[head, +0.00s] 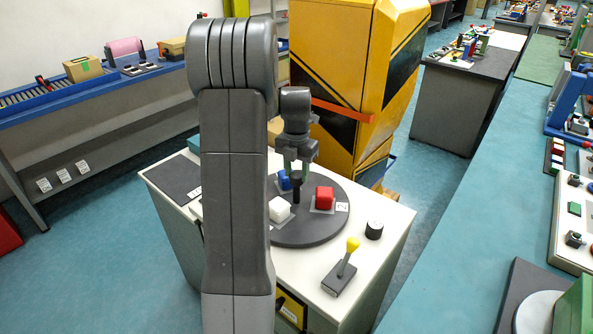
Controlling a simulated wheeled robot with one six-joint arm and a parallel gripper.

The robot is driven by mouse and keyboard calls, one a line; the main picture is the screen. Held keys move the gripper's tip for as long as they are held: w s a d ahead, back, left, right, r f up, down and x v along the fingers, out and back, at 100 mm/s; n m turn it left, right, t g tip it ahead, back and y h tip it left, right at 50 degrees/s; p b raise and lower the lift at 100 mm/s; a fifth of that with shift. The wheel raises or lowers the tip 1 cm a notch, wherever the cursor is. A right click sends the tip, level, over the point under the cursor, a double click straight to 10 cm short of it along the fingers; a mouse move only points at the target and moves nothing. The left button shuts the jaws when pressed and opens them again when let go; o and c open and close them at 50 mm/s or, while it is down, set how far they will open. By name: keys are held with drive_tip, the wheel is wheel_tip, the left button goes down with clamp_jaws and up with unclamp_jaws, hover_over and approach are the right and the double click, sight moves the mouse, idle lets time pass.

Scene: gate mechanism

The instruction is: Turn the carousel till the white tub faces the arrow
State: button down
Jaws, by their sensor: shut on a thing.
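The dark grey round carousel (318,229) lies on top of a white cabinet, partly hidden by my arm. The white tub (279,210) sits at its front left, near my arm. A red tub (324,197) sits at the right beside a number label, and a blue tub (285,181) is at the back left, partly hidden. My gripper (296,178) points down over the carousel and is shut on a black upright handle (296,190). A yellow panel with a black mark (291,309), possibly the arrow, shows on the cabinet front, partly hidden by my arm.
A yellow-knobbed lever (346,262) and a black knob (374,230) stand on the cabinet top (385,255) right of the carousel. A tall yellow and black machine (365,75) stands close behind. A dark flat plate (174,179) lies at the left.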

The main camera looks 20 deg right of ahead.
drive_tip(key=shift+r, duration=0.1)
drive_tip(key=c, duration=0.9)
unclamp_jaws()
drive_tip(key=shift+o, duration=0.2)
wheel_tip(320, 180, up, 14)
drive_tip(key=b, duration=0.1)
drive_tip(key=shift+f, duration=0.25)
wheel_tip(320, 180, down, 14)
drive_tip(key=shift+r+p, duration=0.1)
drive_tip(key=shift+p, duration=0.4)
drive_tip(key=shift+r, duration=0.15)
